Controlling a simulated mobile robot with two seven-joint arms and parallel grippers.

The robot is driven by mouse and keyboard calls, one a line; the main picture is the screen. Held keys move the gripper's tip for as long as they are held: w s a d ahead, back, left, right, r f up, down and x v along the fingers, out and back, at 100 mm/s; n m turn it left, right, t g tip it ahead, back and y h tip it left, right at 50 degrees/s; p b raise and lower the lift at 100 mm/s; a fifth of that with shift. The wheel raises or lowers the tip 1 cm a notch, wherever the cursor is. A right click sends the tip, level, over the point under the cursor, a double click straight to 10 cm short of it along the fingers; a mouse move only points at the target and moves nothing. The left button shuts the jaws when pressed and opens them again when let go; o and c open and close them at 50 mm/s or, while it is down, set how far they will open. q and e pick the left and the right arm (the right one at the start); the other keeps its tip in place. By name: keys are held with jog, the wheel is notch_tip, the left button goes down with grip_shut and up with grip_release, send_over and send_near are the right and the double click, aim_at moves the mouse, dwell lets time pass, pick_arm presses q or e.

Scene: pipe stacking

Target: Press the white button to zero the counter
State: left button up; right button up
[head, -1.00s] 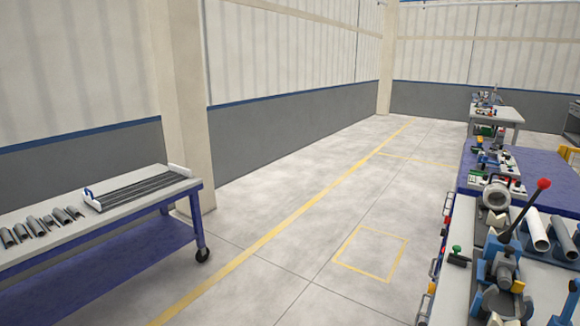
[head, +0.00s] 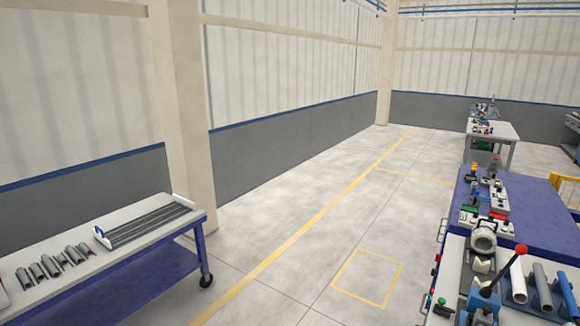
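I cannot make out the white button or the counter. Small control boxes with coloured buttons (head: 494,200) stand on the blue-topped bench (head: 520,212) at the right, too small to read. A green button (head: 441,301) shows on the nearer workbench at the lower right. Neither of my grippers is in the head view.
A blue cart (head: 150,279) at the left bears several short pipes and a tray of long rods (head: 140,222). A lever with a red knob (head: 521,250) and several pipes (head: 541,286) are on the near workbench. Open floor (head: 330,235) lies between.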

grip_shut()
dwell(1.5)
